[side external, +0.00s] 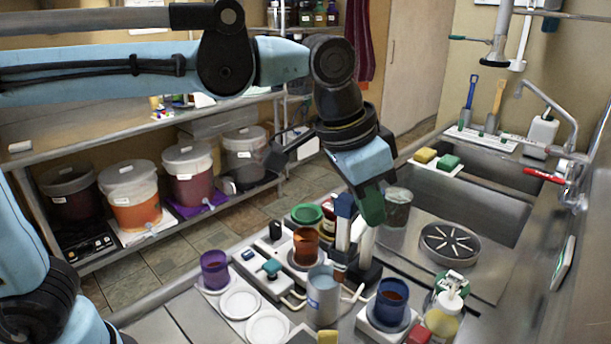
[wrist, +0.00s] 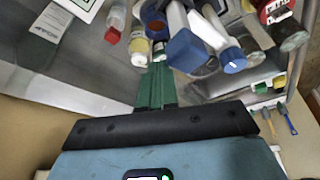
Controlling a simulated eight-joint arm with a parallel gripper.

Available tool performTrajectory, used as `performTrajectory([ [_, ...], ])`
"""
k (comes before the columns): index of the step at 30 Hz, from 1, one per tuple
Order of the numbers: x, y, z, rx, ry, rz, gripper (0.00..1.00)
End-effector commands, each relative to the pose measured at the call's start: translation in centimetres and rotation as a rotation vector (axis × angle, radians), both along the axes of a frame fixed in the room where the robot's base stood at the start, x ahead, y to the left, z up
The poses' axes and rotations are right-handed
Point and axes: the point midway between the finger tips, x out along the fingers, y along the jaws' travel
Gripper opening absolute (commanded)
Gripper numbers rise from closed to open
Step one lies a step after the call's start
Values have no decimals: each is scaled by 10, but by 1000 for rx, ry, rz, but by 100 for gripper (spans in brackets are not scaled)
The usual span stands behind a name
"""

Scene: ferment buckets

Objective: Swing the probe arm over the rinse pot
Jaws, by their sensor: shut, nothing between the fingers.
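My gripper (side external: 371,212) has green fingers, shut and empty, pointing down beside the blue-topped post (side external: 344,205) of a stand. It also shows in the wrist view (wrist: 156,75). The post seems to belong to the probe arm; in the wrist view its blue block (wrist: 187,50) lies just right of my fingertips, beside a pale rod with a blue end (wrist: 232,60). I cannot tell whether the fingers touch it. An orange-brown cup (side external: 306,246), a grey-blue cup (side external: 322,295) and a blue cup (side external: 391,300) stand around the stand. Which one is the rinse pot is unclear.
A clear jar (side external: 396,212) stands close behind my gripper. A purple cup (side external: 215,270) sits on a white tray at left. A pump bottle (side external: 447,310) stands at front right. A round drain (side external: 449,243) and the sink (side external: 485,195) lie to the right.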

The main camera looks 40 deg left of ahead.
Motion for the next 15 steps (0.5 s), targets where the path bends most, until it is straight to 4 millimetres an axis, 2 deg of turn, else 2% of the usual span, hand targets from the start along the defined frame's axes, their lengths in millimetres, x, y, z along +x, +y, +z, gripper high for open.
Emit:
performTrajectory([
  [9, -1, 1, 0, 0, 0, 0, 0],
  [15, -6, 14, 0, -1, 0, 2, 0],
])
